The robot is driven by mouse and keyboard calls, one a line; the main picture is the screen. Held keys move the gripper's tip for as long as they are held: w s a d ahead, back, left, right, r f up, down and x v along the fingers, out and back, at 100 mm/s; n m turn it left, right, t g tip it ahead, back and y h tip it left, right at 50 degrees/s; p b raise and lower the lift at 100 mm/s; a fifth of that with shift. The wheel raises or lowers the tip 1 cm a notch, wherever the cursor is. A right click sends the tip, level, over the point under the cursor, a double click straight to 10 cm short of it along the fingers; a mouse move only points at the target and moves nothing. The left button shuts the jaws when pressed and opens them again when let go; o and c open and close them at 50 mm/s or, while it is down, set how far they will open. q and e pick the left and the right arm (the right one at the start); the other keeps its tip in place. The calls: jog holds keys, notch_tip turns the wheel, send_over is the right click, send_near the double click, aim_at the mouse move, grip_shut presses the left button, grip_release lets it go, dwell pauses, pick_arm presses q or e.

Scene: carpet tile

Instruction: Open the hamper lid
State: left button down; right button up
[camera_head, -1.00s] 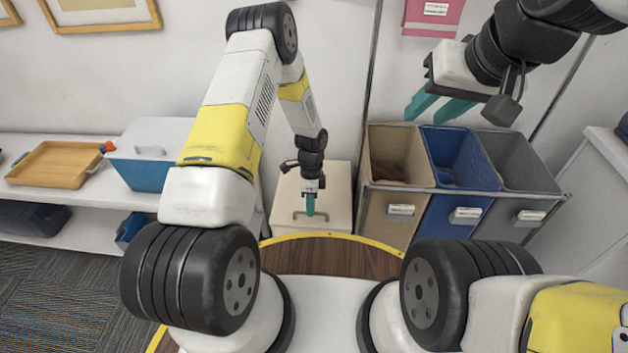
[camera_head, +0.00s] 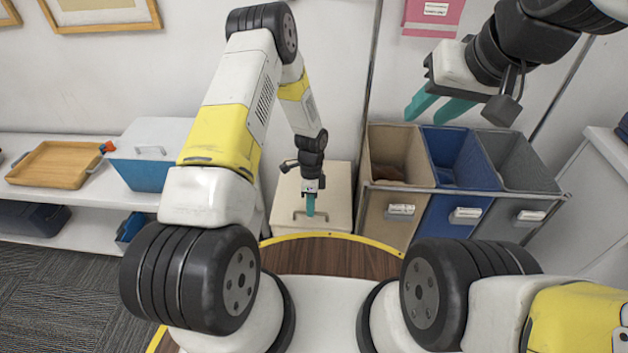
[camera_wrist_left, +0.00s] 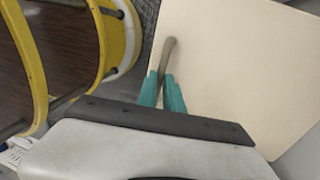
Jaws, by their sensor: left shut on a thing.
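The hamper is a cream box with a flat lid (camera_head: 338,186) and a grey handle near the lid's front edge, standing against the wall in the head view. The lid lies flat and closed. In the left wrist view the lid (camera_wrist_left: 235,70) fills the right side, and the curved handle (camera_wrist_left: 168,50) sits between my teal fingers. My left gripper (camera_head: 310,205) is shut on the handle; it also shows in the left wrist view (camera_wrist_left: 163,92). My right gripper (camera_head: 437,108) is raised over the sorting bins, its teal fingers apart and empty.
A rack of brown, blue and grey bins (camera_head: 460,160) stands right of the hamper. A blue box with a white lid (camera_head: 150,150) and a wooden tray (camera_head: 55,163) are on the white shelf at left. A yellow-edged brown surface (camera_head: 330,255) lies before the hamper.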

dwell(0.5)
pick_arm(q)
jog(key=w+r+g, duration=0.1)
jog(key=w+r, duration=0.4)
jog(key=r, duration=0.3)
jog(key=w+r+g, duration=0.1)
jog(key=w+r, duration=0.4)
jog(key=r, duration=0.3)
jog(key=shift+g, duration=0.4)
jog(key=shift+a, duration=0.15)
jog(key=c, duration=1.5)
grip_release()
jog(key=shift+w, duration=0.15)
jog(key=shift+r, duration=0.15)
